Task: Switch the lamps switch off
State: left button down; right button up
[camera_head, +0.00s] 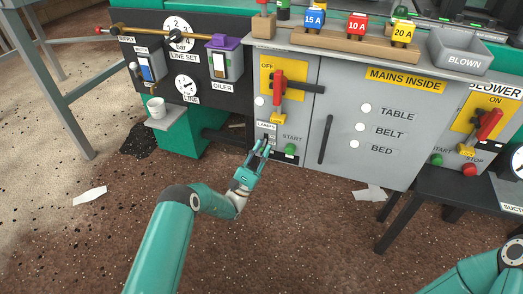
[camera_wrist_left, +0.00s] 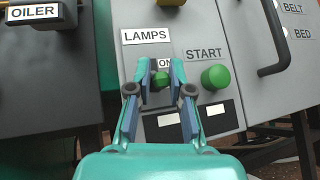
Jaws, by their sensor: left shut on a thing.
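The lamps switch (camera_wrist_left: 161,79) is a small green-tipped control under the LAMPS label (camera_wrist_left: 147,36) on the grey panel, with a plate reading ON just above it. My left gripper (camera_head: 264,146) reaches up to the lower part of this panel. In the left wrist view its two fingers (camera_wrist_left: 161,70) are shut on the switch, one on each side, and partly hide it. The switch's exact tilt cannot be told. My right arm shows only at the bottom right of the head view; its gripper is out of view.
A green START button (camera_wrist_left: 215,77) sits close to the right of the fingers. Above is a red-handled switch (camera_head: 279,88) on a yellow plate. A door handle (camera_head: 325,139) stands out at the right. A white cup (camera_head: 156,108) stands at the left. Paper scraps lie on the floor.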

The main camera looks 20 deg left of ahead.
pick_arm(q)
jog(key=shift+d+f, duration=0.1)
jog(key=c, duration=1.1)
grip_release()
jog(key=shift+o, duration=0.2)
jog(key=shift+r, duration=0.2)
